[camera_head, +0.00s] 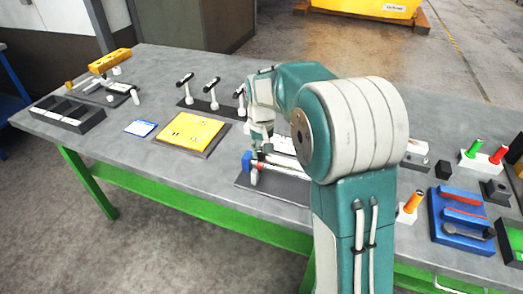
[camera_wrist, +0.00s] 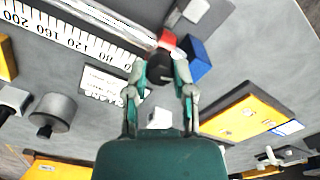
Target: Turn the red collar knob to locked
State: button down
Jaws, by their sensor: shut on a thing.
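The red collar knob (camera_wrist: 168,41) shows in the wrist view just past my fingertips, at the end of a white graduated scale (camera_wrist: 75,35). A dark round part (camera_wrist: 160,68) below the red lies between my fingers. My gripper (camera_wrist: 161,72) is shut on this knob, with one finger on each side. A blue block (camera_wrist: 198,60) sits right beside it. In the head view my gripper (camera_head: 262,150) reaches down at the fixture, by the blue block (camera_head: 247,161). My arm hides part of the fixture, and the knob's lock marking cannot be read.
A yellow plate (camera_head: 190,131) lies left of the fixture, with a blue-and-white card (camera_head: 140,128) beyond it. Several black-topped levers (camera_head: 212,92) stand behind. A dark divided tray (camera_head: 92,121) is far left. A blue fixture (camera_head: 462,245) stands at right.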

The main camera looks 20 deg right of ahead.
aim_at(260, 151)
jog(key=shift+w+m, duration=0.15)
jog(key=shift+m, duration=1.75)
jog(key=shift+r, duration=0.1)
jog(key=shift+c, duration=2.3)
grip_release()
notch_tip(260, 151, up, 12)
